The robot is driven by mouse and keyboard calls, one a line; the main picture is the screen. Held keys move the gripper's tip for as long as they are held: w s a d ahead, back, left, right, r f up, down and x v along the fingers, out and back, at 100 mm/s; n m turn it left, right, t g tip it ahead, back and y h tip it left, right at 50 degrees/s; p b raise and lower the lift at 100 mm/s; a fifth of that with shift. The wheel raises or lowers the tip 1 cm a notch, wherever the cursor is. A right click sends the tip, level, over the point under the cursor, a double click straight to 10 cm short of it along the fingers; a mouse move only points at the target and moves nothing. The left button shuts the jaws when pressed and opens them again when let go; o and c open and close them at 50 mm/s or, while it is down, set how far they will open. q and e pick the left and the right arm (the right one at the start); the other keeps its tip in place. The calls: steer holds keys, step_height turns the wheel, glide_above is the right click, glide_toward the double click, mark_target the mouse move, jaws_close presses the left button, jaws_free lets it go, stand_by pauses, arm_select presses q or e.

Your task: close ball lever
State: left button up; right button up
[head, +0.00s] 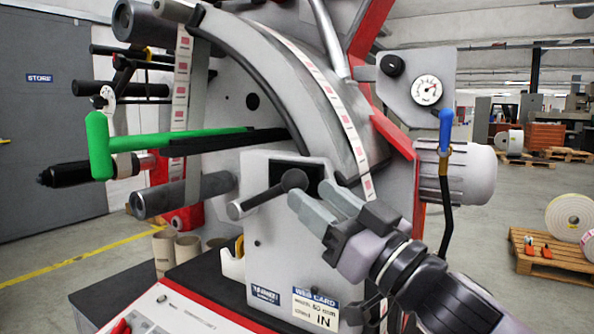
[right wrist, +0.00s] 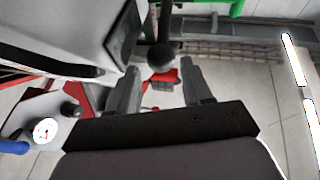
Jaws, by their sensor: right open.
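The ball lever (head: 294,180) has a dark round knob and sits by a dark opening on the front of the white machine housing. A grey bar runs from near the knob down to the left. My right gripper (head: 313,197) is open, just right of and below the knob in the head view. In the right wrist view the knob (right wrist: 162,57) shows between the two fingertips (right wrist: 161,77), near their far ends. Whether the fingers touch it, I cannot tell. Nothing is held. My left gripper is not in view.
A green handle (head: 99,145) and black rollers stick out at the left. The curved grey guide (head: 310,95) with its label web rises above the knob. A pressure gauge (head: 426,90) and a blue-handled valve (head: 446,130) are at the right.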

mark_target(299, 184)
steer(key=shift+p+x, duration=0.7)
steer(key=shift+x, duration=2.85)
steer(key=shift+a, duration=0.1)
steer(key=shift+s, duration=0.1)
jaws_close()
